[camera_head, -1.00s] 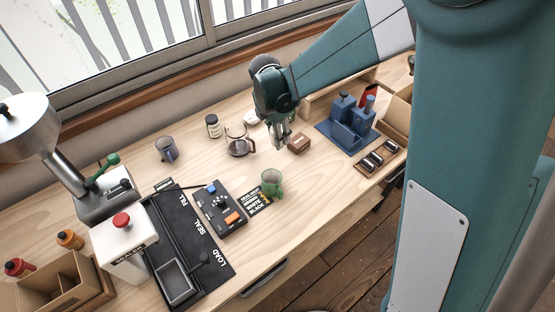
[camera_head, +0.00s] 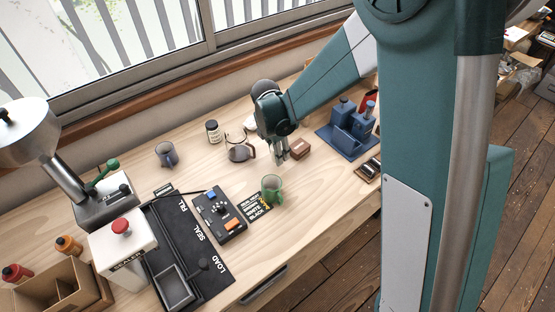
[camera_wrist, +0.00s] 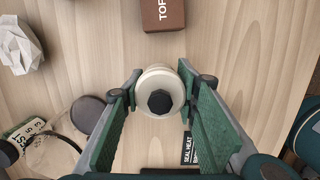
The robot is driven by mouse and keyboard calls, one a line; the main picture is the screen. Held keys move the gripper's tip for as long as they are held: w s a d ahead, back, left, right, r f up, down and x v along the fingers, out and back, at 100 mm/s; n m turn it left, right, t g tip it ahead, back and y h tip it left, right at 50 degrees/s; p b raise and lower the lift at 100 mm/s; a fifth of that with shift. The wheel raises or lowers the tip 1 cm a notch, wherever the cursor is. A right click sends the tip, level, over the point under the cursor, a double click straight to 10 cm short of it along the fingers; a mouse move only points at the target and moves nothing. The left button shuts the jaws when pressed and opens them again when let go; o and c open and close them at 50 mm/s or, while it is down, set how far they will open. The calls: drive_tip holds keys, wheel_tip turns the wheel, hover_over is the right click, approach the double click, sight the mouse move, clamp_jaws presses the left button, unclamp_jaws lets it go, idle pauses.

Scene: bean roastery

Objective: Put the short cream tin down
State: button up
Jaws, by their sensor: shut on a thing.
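My gripper (camera_head: 281,158) is over the wood bench, left of a small brown box. In the wrist view my gripper (camera_wrist: 161,84) is shut on the short cream tin (camera_wrist: 148,88), with one finger on each side. The tin has a round cream lid with a black knob. The tin appears upright. Its underside is hidden, and I cannot tell whether it touches the bench. In the head view the tin cannot be made out between the fingers.
The brown box (camera_head: 300,148) is close by. A glass carafe (camera_head: 240,150) stands to the left, a green mug (camera_head: 273,190) in front beside a black card (camera_head: 254,206). A white faceted object (camera_wrist: 20,45) lies left in the wrist view. Bare wood lies around the tin.

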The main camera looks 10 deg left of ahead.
idle(0.3)
drive_tip(key=shift+f, duration=1.9)
drive_tip(key=shift+f+b, duration=0.2)
drive_tip(key=shift+b, duration=0.15)
drive_tip(key=o, duration=0.9)
drive_tip(key=shift+r, duration=0.15)
drive_tip(key=shift+s+a+r+p, duration=0.2)
drive_tip(key=shift+r, duration=1.8)
drive_tip(key=shift+s+a+r+p, duration=0.2)
drive_tip(key=shift+s+r, duration=0.05)
drive_tip(key=shift+r, duration=1.75)
drive_tip(key=shift+s+a+r+p, duration=0.2)
drive_tip(key=shift+r, duration=1.8)
drive_tip(key=shift+r, duration=0.1)
